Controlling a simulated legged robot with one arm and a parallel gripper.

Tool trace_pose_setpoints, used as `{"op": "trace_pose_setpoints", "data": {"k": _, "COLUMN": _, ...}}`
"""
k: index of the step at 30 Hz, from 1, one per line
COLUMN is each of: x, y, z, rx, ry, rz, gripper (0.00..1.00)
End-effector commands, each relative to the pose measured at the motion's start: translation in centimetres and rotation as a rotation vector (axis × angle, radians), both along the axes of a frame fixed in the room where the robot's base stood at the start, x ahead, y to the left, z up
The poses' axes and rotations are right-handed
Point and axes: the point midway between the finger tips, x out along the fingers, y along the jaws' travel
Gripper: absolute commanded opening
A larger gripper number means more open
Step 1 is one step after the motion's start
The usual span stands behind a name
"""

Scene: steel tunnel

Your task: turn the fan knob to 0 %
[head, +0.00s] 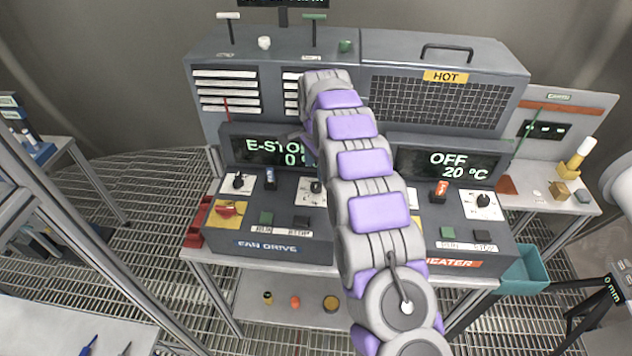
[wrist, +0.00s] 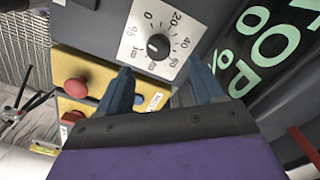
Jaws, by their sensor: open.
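The fan drive panel (head: 275,247) stands at left of centre on the bench. The fan knob (wrist: 158,46) is black, on a white dial (wrist: 143,28) marked with numbers including 0, 20 and 40. In the head view its dial (head: 307,195) is partly hidden by my arm. I cannot tell exactly where its pointer stands. My gripper (wrist: 160,68) is open, its two blue fingers spread below and to either side of the knob, apart from it and empty. My arm covers most of the gripper in the head view. The fan display (head: 262,151) reads E-STOP, partly covered, with 0 below.
A red mushroom button (wrist: 76,88) on a yellow box (wrist: 100,72) lies close to the left finger. The heater panel (head: 465,248) stands right.

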Motion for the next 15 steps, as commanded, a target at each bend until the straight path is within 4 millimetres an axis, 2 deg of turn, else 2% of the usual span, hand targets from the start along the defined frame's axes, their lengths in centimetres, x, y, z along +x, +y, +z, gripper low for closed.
{"op": "trace_pose_setpoints", "data": {"k": 3, "x": -0.1, "y": -0.1, "z": -2.4, "rx": -0.001, "ry": 0.005, "rz": 0.0, "gripper": 0.67}}
{"op": "trace_pose_setpoints", "data": {"k": 9, "x": -0.1, "y": -0.2, "z": -5.4, "rx": -0.001, "ry": 0.004, "rz": 0.0, "gripper": 0.67}}
{"op": "trace_pose_setpoints", "data": {"k": 15, "x": -0.1, "y": -0.1, "z": -6.6, "rx": -0.001, "ry": 0.001, "rz": 0.0, "gripper": 0.67}}
